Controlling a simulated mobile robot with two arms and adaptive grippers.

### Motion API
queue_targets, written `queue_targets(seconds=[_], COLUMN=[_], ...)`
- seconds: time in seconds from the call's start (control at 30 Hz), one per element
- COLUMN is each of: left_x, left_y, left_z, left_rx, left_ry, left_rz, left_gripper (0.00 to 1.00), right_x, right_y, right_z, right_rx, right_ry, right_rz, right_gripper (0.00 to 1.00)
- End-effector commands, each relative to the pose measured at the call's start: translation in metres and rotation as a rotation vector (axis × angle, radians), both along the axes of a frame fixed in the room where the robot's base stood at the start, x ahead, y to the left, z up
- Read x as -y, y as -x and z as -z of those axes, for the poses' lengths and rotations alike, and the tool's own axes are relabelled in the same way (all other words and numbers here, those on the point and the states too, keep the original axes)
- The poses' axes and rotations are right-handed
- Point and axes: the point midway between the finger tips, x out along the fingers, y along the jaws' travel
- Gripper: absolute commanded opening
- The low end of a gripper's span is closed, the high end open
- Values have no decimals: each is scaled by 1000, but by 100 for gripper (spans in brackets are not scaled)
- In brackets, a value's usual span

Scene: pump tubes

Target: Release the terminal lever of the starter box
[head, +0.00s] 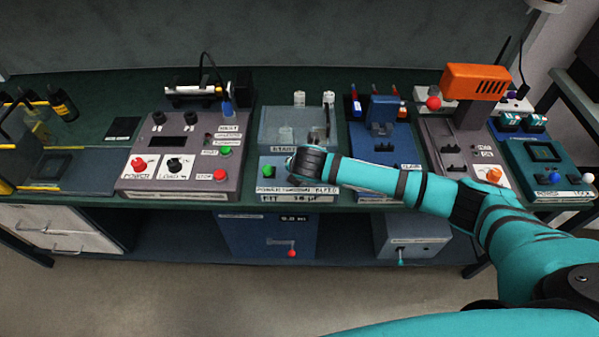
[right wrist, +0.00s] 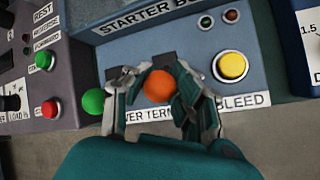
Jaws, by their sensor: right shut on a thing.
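The starter box (head: 325,172) stands at the front middle of the bench, with a clear cover (head: 290,128) over its rear part. In the right wrist view the starter box (right wrist: 150,50) shows a label strip partly reading "TERMINAL" and "BLEED". The terminal lever's orange ball knob (right wrist: 158,86) is between the fingertips of my right gripper (right wrist: 160,100), which is shut on it. In the head view my right gripper (head: 291,160) is over the box's front panel, and the lever is hidden behind it. My left gripper is not in view.
A green knob (right wrist: 93,101) is just left of the right gripper's fingers, and a yellow button (right wrist: 232,66) is just right. A grey control box (head: 180,150) stands to the left and a blue fixture (head: 385,140) to the right.

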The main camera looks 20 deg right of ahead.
Motion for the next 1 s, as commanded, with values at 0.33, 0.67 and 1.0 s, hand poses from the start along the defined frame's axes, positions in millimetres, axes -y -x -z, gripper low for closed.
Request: queue_targets(seconds=[0.33, 0.67, 1.0], left_x=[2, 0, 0], left_y=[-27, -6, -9], left_z=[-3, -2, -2], left_rx=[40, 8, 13], left_ry=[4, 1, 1], left_rz=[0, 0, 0], left_gripper=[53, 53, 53], right_x=[-2, -1, -1], right_y=[-2, -1, 0], right_z=[-4, -3, 0], right_rx=[74, 75, 68], right_ry=[15, 19, 20], right_rz=[-2, -2, -1], right_gripper=[0, 0, 53])
